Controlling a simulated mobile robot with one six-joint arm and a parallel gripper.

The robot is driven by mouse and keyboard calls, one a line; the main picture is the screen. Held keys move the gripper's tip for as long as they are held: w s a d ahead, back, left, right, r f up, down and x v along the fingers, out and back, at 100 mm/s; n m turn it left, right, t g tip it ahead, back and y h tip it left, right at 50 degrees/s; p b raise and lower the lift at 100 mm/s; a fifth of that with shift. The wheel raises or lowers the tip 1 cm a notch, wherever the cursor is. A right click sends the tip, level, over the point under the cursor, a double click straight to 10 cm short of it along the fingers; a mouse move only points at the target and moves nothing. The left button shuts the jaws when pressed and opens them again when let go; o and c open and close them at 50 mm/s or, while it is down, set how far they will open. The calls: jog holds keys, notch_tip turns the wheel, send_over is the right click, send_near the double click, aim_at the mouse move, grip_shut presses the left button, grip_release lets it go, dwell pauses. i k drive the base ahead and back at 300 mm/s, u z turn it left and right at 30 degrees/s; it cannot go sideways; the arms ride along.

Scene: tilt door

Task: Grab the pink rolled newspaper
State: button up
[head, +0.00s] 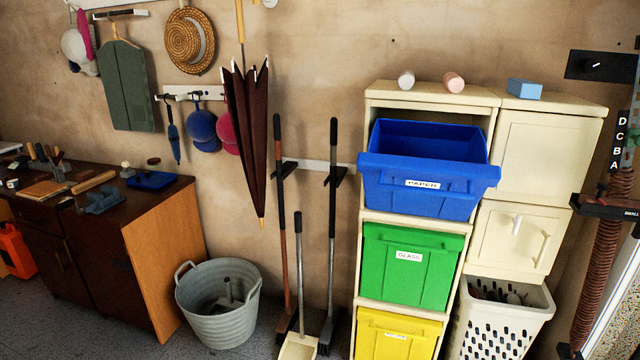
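The pink rolled newspaper (453,82) is a short, pale pink cylinder in the head view. It lies on top of the cream cabinet (480,97), near the top edge, above the blue bin. A similar white roll (405,80) lies to its left, apart from it. My gripper is not in view.
The blue bin (430,182) labelled PAPER is tilted out of the cabinet; its inside looks empty. A blue box (524,88) sits on the cabinet's right part. Green (408,280) and yellow (395,335) bins are below. Brooms and a brown umbrella (250,130) hang to the left.

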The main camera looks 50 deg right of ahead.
aim_at(455, 83)
jog(key=u, duration=0.85)
jog(key=k, duration=0.15)
jog(key=z, duration=3)
jog(key=k, duration=0.5)
jog(key=z, duration=0.05)
jog(key=i, duration=0.5)
jog(key=z, duration=0.05)
